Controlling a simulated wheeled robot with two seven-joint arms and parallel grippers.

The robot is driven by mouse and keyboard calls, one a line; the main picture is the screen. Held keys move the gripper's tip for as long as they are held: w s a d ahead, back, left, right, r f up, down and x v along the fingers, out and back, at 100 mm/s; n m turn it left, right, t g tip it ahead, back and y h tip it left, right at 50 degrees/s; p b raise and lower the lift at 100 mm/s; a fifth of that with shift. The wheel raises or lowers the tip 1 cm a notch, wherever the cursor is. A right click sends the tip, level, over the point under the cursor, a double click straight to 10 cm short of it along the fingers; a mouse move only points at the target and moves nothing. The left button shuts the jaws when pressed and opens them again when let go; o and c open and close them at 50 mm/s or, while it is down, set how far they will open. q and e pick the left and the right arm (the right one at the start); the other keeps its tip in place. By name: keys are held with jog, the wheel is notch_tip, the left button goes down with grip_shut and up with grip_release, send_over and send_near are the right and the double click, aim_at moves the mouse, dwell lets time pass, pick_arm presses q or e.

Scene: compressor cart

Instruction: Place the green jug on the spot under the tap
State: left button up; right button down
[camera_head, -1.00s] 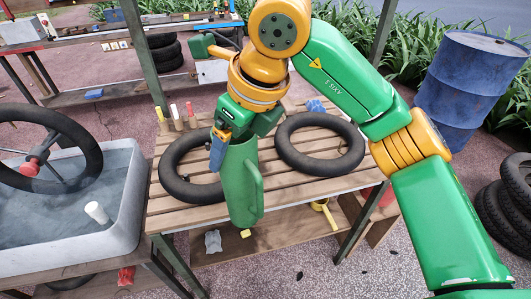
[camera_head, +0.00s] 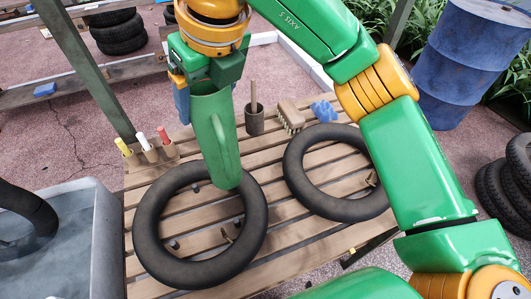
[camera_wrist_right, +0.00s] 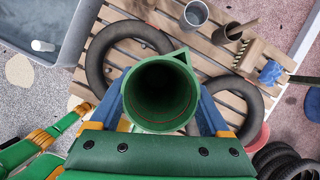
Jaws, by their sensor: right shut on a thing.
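The green jug (camera_head: 213,130) hangs roughly upright over the slatted bench, its lower end overlapping the back of the left inner tube in the head view. My right gripper (camera_head: 205,80) is shut on the jug near its top. The wrist view looks down into the jug's round open mouth (camera_wrist_right: 161,95), with a blue finger on each side. The handle (camera_head: 219,133) faces the camera in the head view. I cannot tell the gap between the jug's base and the bench. No tap or marked spot can be made out. My left gripper is out of view.
Two black inner tubes (camera_head: 146,240) (camera_head: 298,192) lie on the slatted bench (camera_head: 290,258). Behind them are a brush pot (camera_head: 254,124), a scrubbing brush (camera_head: 289,116), a blue cloth (camera_head: 323,110) and markers (camera_head: 145,147). A water tub (camera_head: 104,250) stands left. A metal cup shows (camera_wrist_right: 195,14).

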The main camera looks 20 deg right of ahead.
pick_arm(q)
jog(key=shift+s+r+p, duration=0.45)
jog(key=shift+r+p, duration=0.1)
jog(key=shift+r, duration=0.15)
pick_arm(e)
jog(key=w+d+f, duration=0.4)
jog(key=d+f, duration=0.7)
jog(key=shift+f, duration=0.35)
jog(key=shift+a+f, duration=0.1)
jog(key=shift+f, duration=0.05)
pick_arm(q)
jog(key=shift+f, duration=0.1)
pick_arm(e)
grip_release()
jog(key=shift+s, duration=0.1)
